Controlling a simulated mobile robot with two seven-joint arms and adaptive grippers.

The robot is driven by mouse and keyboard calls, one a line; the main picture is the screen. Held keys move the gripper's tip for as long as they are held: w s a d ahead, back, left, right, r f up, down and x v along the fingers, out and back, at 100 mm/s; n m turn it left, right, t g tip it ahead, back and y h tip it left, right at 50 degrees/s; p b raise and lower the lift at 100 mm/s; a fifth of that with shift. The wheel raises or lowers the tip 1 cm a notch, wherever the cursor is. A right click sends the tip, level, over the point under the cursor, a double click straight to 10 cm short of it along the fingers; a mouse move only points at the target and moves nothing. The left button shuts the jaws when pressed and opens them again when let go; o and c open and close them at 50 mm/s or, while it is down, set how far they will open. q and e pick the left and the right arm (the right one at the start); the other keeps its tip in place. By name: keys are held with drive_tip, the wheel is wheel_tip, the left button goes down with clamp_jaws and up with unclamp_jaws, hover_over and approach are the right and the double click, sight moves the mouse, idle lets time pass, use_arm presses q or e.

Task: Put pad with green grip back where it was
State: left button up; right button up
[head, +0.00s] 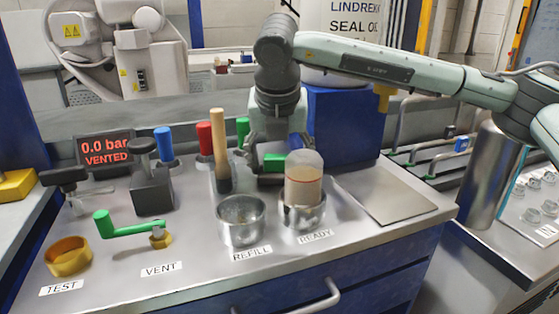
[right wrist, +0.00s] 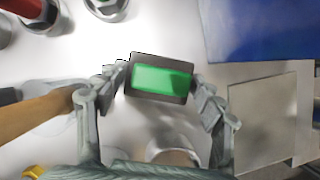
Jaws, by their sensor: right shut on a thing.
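The pad with the green grip is a dark rectangular block with a bright green top. In the head view the pad (head: 274,161) shows behind the clear cup, partly hidden by it. In the right wrist view the pad (right wrist: 161,79) sits between the two fingers. My right gripper (head: 278,150) points down over the bench and is shut on the pad, with a finger at each short end in the right wrist view (right wrist: 161,86). I cannot tell whether the pad touches the bench. My left gripper is not in view.
The clear cup (head: 304,180) of tan liquid stands in the READY holder, beside the empty REFILL holder (head: 241,221). A wooden-handled tool (head: 219,145) stands upright left of the gripper. Red (head: 205,140) and blue (head: 164,145) handled items stand behind. A flat grey plate (head: 390,195) lies at right.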

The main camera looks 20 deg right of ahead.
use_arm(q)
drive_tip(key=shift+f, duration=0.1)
use_arm(e)
drive_tip(key=shift+f, duration=0.1)
drive_tip(key=o, duration=1.4)
drive_tip(key=shift+c, duration=0.2)
drive_tip(key=shift+v, duration=1)
use_arm(q)
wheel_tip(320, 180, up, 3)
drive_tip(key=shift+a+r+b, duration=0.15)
drive_tip(key=shift+b, duration=0.45)
use_arm(e)
drive_tip(key=v, duration=1)
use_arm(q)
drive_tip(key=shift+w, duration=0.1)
